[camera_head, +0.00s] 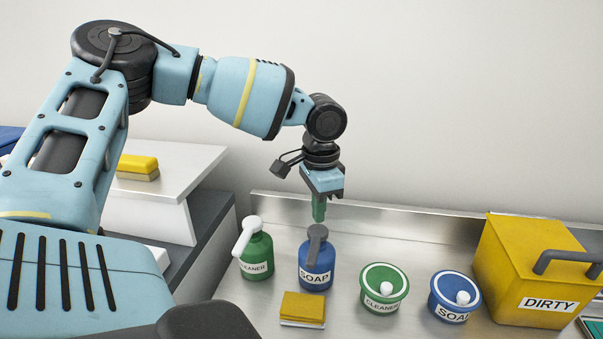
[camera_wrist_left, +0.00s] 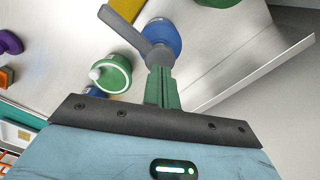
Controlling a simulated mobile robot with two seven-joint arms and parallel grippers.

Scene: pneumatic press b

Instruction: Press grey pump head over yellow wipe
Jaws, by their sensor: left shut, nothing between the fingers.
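The blue soap bottle (camera_head: 317,277) stands upright on the metal counter, with its grey pump head (camera_head: 317,233) on top. The spout points toward the front, the side where the yellow wipe (camera_head: 303,307) lies on the counter. My left gripper (camera_head: 319,217) is shut and empty, its green fingers pointing down just above the pump head. In the left wrist view the fingertips (camera_wrist_left: 161,72) overlap the end of the grey pump head (camera_wrist_left: 152,50), with the blue bottle (camera_wrist_left: 165,35) below. I cannot tell whether they touch. My right gripper is not in view.
A green cleaner bottle (camera_head: 257,257) with a white pump stands left of the soap bottle. Green (camera_head: 384,293) and blue (camera_head: 453,300) pots stand right, then a yellow DIRTY bin (camera_head: 510,266). A yellow sponge (camera_head: 138,165) lies on a white shelf. The wall is behind.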

